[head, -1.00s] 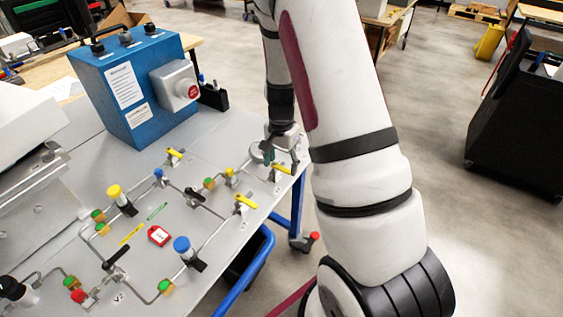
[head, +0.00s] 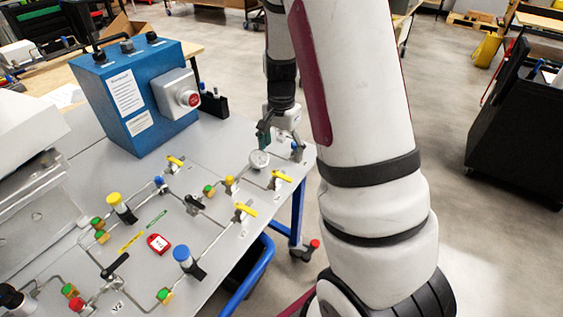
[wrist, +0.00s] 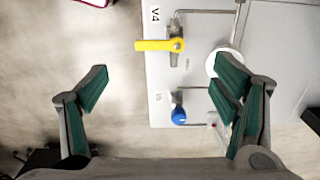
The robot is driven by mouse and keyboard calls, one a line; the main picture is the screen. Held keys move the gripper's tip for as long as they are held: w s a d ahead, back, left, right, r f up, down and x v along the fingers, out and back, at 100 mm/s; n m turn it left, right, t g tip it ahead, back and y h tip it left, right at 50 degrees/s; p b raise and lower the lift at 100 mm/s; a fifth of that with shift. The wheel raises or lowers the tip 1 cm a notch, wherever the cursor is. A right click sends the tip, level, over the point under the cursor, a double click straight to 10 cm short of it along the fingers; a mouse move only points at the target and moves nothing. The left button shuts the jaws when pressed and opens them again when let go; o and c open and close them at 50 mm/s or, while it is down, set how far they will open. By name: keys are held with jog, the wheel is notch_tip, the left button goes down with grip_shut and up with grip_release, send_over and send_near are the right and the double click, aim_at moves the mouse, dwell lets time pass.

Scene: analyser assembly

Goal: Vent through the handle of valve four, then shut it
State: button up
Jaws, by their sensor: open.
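Valve four, labelled V4 (wrist: 155,14), has a yellow lever handle (wrist: 160,45) in the wrist view. The handle lies crosswise to the metal valve body and reaches past the panel's left edge there. In the head view the yellow handle (head: 281,176) is near the panel's right edge. My gripper (wrist: 160,92) is open and empty, its green-padded fingers wide apart. In the picture the handle is above the gap between them, apart from both. In the head view my gripper (head: 265,134) is above the panel's far right corner, behind the valve.
A round gauge (head: 259,160) stands beside valve four. A blue knob (wrist: 178,115) sits near the panel edge between the fingers in the wrist view. Other yellow-handled valves, pipes and a blue box (head: 125,95) occupy the panel. Floor is open beyond its right edge.

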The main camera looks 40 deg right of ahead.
notch_tip(320, 180, up, 4)
jog(key=shift+f, duration=0.15)
dwell(0.6)
jog(key=s+a+r+n+t, duration=0.1)
jog(key=s+a+r+n, duration=0.2)
jog(key=a+r, duration=0.3)
jog(key=s+a+r+n+t, duration=0.1)
jog(key=s+a+r+n, duration=0.35)
jog(key=r, duration=0.25)
jog(key=s+a+r+n+t, duration=0.1)
jog(key=s+a+r+n, duration=0.1)
jog(key=s, duration=0.4)
jog(key=s+a+r+n+t, duration=0.2)
jog(key=s+a+r+n, duration=0.1)
jog(key=s, duration=0.3)
jog(key=shift+s+a+r+n, duration=0.2)
jog(key=shift+a+r+n, duration=0.05)
jog(key=shift+a+n, duration=0.55)
